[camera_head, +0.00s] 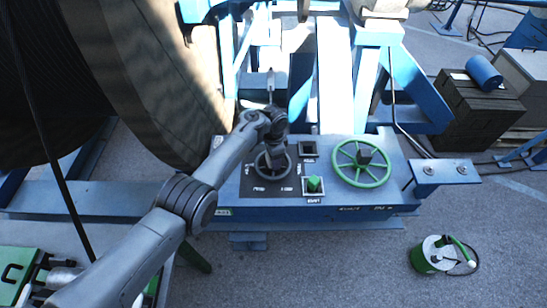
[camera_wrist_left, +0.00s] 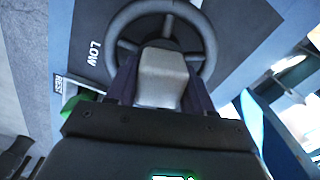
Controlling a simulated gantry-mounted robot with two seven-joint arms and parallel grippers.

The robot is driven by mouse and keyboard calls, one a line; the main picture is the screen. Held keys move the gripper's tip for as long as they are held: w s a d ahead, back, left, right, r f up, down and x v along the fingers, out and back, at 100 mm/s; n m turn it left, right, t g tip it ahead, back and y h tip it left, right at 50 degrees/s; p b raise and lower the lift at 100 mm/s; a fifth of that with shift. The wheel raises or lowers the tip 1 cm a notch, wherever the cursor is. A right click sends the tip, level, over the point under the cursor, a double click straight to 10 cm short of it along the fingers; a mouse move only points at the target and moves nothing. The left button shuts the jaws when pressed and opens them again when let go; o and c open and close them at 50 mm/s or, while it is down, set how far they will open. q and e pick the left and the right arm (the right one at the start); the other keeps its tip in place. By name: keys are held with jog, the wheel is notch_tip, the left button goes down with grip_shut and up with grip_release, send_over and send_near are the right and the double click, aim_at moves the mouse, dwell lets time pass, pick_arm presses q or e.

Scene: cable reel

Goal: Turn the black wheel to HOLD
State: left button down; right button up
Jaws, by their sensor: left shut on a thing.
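The black wheel (camera_head: 289,168) lies on the blue control panel (camera_head: 232,210), left of the green wheel. My left gripper (camera_head: 272,155) comes down over its middle and hides part of it. In the left wrist view the wheel's dark rim and spokes (camera_wrist_left: 208,42) show beyond the fingers. There my left gripper (camera_wrist_left: 160,78) is shut on a light grey block at the wheel's centre, which looks like its hub. A white LOW label (camera_wrist_left: 94,52) is beside the rim. The head view's labels are too small to read, and I cannot tell the wheel's setting. My right gripper is not in view.
A green button (camera_head: 314,184) stands just right of the black wheel. A larger green spoked wheel (camera_head: 386,172) is further right. A huge cable reel (camera_head: 150,70) rises at the left. A green canister (camera_head: 433,255) stands on open ground at the lower right.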

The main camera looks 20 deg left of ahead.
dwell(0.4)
pick_arm(q)
jog(key=c, duration=0.5)
grip_release()
jog(key=shift+r, duration=0.55)
notch_tip(320, 180, up, 10)
jog(key=shift+f+p, duration=0.15)
jog(key=shift+p, duration=0.8)
